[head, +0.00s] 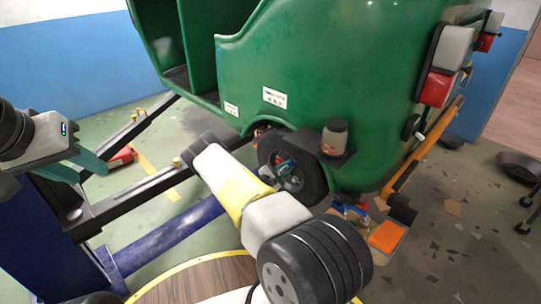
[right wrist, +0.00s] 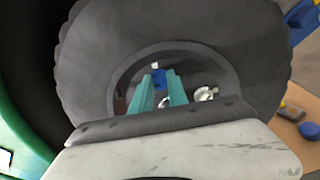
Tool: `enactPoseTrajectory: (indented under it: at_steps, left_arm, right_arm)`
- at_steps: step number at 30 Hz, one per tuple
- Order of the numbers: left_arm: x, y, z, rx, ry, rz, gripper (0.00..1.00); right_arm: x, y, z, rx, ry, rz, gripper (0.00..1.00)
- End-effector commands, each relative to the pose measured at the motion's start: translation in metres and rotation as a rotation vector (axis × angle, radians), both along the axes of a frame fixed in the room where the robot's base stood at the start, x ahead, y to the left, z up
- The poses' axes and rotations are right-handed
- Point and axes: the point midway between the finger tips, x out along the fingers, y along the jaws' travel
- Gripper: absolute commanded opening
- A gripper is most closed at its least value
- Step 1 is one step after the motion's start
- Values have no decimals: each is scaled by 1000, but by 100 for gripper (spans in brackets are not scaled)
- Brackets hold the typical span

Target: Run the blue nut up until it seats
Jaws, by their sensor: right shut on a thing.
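The blue nut (right wrist: 158,79) shows in the right wrist view, at the wheel hub, between the tips of my right gripper (right wrist: 160,82). The teal fingers are shut on it from both sides. In the head view my right gripper (head: 284,167) reaches into the hub of the black wheel (head: 312,176); the nut is too small to tell there. The wheel (right wrist: 245,45) fills much of the right wrist view. How far the nut sits on its stud is hidden. My left gripper (head: 92,168) is at the far left, its teal fingers apart and empty, away from the wheel.
The green rickshaw body (head: 320,65) stands above the wheel. A jar (head: 335,138) rests on a dark ledge over it. Silver metal parts (right wrist: 206,94) show in the hub. An orange tray (head: 387,236) lies right of the wheel. Dark lift arms (head: 135,200) cross the left floor.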

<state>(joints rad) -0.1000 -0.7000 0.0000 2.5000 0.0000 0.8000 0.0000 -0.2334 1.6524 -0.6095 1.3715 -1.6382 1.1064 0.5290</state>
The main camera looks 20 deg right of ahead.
Motion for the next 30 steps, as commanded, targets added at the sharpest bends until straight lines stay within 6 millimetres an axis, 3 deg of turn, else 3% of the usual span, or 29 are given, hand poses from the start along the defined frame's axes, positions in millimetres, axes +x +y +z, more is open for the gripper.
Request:
enactPoseTrajectory:
  at_steps: [30]
  left_arm:
    - [0, 0, 0, 0, 0, 0, 36]
  right_arm:
    - [0, 4, -5, 354, -841, 4, 0]
